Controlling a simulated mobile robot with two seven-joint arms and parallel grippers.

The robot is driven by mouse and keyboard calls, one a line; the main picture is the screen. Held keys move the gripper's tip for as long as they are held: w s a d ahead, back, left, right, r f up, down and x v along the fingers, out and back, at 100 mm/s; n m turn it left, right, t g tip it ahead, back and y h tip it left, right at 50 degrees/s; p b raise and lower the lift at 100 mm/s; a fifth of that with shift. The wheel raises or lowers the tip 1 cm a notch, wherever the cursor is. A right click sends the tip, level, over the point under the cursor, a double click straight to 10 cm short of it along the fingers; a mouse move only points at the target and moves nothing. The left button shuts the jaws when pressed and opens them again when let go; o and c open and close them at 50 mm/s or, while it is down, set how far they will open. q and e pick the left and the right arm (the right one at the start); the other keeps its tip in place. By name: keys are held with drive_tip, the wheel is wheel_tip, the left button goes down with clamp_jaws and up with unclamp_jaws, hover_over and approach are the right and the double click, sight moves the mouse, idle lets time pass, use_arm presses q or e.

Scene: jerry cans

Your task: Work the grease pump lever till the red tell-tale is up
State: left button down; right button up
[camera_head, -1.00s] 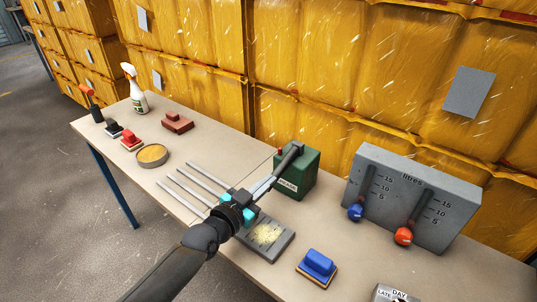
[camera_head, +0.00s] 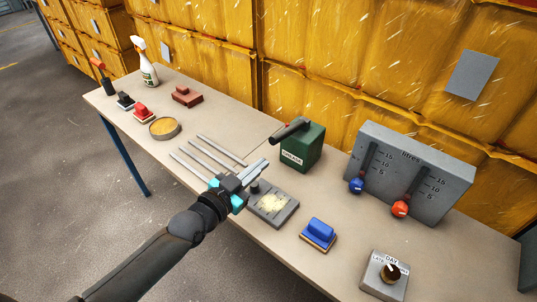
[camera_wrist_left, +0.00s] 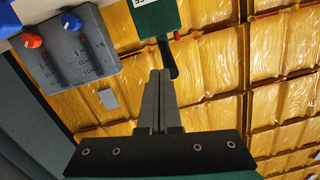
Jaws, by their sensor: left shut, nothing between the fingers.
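The grease pump is a green box (camera_head: 306,151) labelled GREASE, standing on the bench. Its black lever (camera_head: 288,130) sticks out from the top toward the front left. The box also shows at the top of the left wrist view (camera_wrist_left: 155,17), with the lever (camera_wrist_left: 168,60) beyond the fingers. A small red bit (camera_wrist_left: 176,35) shows beside the box there, perhaps the tell-tale; I cannot tell its height. My left gripper (camera_head: 259,169) is shut and empty, in front and left of the box, apart from the lever. My right gripper is not in view.
A blue-handled block (camera_head: 319,234), a dial box (camera_head: 385,277) and a grey litres gauge (camera_head: 418,178) stand right. A spray bottle (camera_head: 145,62) stands far left.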

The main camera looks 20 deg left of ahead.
use_arm(q)
drive_tip(key=shift+f+v, duration=0.2)
drive_tip(key=shift+v, duration=1.75)
drive_tip(key=shift+d, duration=0.15)
drive_tip(key=s+d+f+g, duration=0.5)
drive_tip(key=s+g, duration=0.1)
drive_tip(key=s, duration=0.1)
drive_tip(key=s+a+f+n+g+y, duration=0.25)
drive_tip(key=s+n+g+y, duration=0.35)
drive_tip(key=s, duration=0.7)
wheel_tip(320, 180, down, 22)
drive_tip(key=s+m+g+h+b, duration=0.1)
drive_tip(key=s+m+g, duration=0.1)
drive_tip(key=s+a+f+g+b, duration=0.1)
drive_tip(key=s+a+f, duration=0.2)
drive_tip(key=s+f, duration=1.2)
drive_tip(key=shift+s+f+m, duration=0.2)
drive_tip(key=shift+f+m, duration=0.1)
